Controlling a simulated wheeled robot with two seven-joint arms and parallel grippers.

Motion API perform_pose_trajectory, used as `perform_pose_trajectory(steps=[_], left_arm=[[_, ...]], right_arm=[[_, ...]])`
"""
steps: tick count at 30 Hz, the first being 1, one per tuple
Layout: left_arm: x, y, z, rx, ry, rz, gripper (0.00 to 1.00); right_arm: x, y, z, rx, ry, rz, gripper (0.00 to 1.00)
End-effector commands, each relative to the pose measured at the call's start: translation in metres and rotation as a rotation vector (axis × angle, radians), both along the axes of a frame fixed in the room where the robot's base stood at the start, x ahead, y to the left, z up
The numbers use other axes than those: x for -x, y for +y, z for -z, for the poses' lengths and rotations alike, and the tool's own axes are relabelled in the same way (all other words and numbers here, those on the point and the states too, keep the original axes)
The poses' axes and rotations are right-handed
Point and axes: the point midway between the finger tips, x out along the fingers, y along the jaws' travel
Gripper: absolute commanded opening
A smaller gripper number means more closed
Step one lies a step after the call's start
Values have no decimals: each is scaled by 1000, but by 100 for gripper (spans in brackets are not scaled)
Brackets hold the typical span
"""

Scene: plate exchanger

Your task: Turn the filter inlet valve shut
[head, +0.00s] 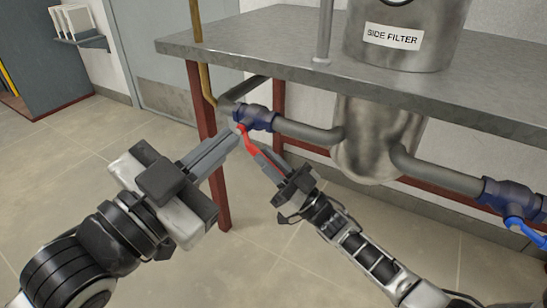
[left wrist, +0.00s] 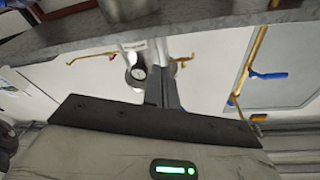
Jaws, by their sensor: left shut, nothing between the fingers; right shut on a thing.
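A blue valve body (head: 257,117) with a red lever handle (head: 247,139) sits on the grey pipe left of the side filter (head: 400,35), below the tabletop. The lever slants down to the right from the valve. My right gripper (head: 262,157) is shut on the red lever, and its fingers hide the lever's lower end. My left gripper (head: 236,136) is shut and empty, its tips close beside the valve and the lever's upper end; I cannot tell if they touch. Its closed fingers also show in the left wrist view (left wrist: 168,88).
The grey tabletop (head: 290,55) overhangs the valve, with a red leg (head: 207,150) close behind my left gripper. A second valve with a blue lever (head: 524,230) is at far right. The left wrist view shows a gauge (left wrist: 137,74) and yellow pipes (left wrist: 247,70). Floor at left is clear.

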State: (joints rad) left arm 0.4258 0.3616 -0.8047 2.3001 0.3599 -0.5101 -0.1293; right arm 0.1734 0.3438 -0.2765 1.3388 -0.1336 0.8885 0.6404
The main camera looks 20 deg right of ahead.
Motion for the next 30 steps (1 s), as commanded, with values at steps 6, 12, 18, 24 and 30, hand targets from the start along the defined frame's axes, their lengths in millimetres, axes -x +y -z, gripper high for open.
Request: perform_pose_trajectory(steps=[6,12,18,24,30], left_arm=[[-22,-75,36,-344,207,-50,0],[-27,-104,53,-616,317,-242,0],[-26,-105,51,-758,345,-439,0],[-28,-104,52,-796,351,-516,0],[-51,-112,69,-799,353,-520,0]], right_arm=[[0,0,1,1,1,0,0],[0,0,1,1,1,0,0],[0,0,1,0,1,1,0],[0,0,1,1,1,0,0],[0,0,1,1,0,1,0]])
